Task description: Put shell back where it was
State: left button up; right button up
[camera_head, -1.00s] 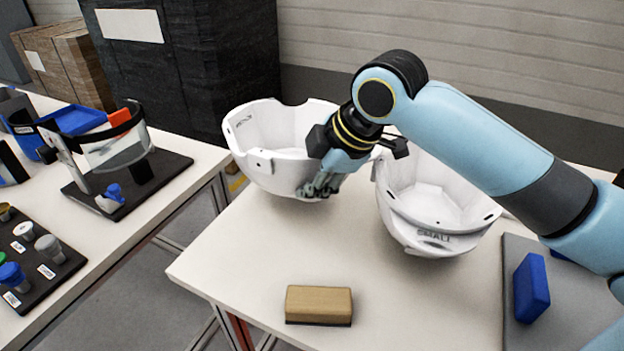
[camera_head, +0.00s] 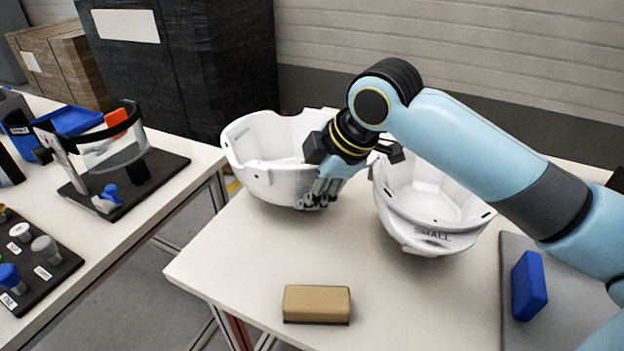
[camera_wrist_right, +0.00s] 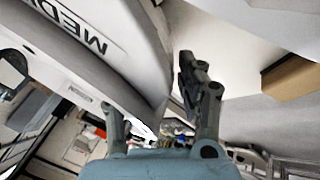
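The white medium shell (camera_head: 262,172) sits on the table at the left, open side up. In the right wrist view its lettered wall (camera_wrist_right: 95,45) fills the upper left. My right gripper (camera_head: 320,196) is low at the shell's right side. In the right wrist view its fingers (camera_wrist_right: 160,108) are spread, one partly hidden by the shell's wall and the other standing apart from it. A white small shell (camera_head: 428,212), lettered on its front, stands to the right, partly behind my right arm. My left gripper is not in view.
A brown block (camera_head: 317,304) lies near the table's front edge. A blue block (camera_head: 529,286) lies on a grey mat (camera_head: 575,325) at the right. A side table at left holds a visor (camera_head: 115,150) on a stand.

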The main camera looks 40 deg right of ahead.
jog(key=shift+r, duration=0.35)
jog(key=a+p+v, duration=0.1)
jog(key=p+v, duration=0.2)
jog(key=v, duration=0.9)
jog(key=shift+d+r, duration=0.3)
jog(key=shift+d, duration=0.15)
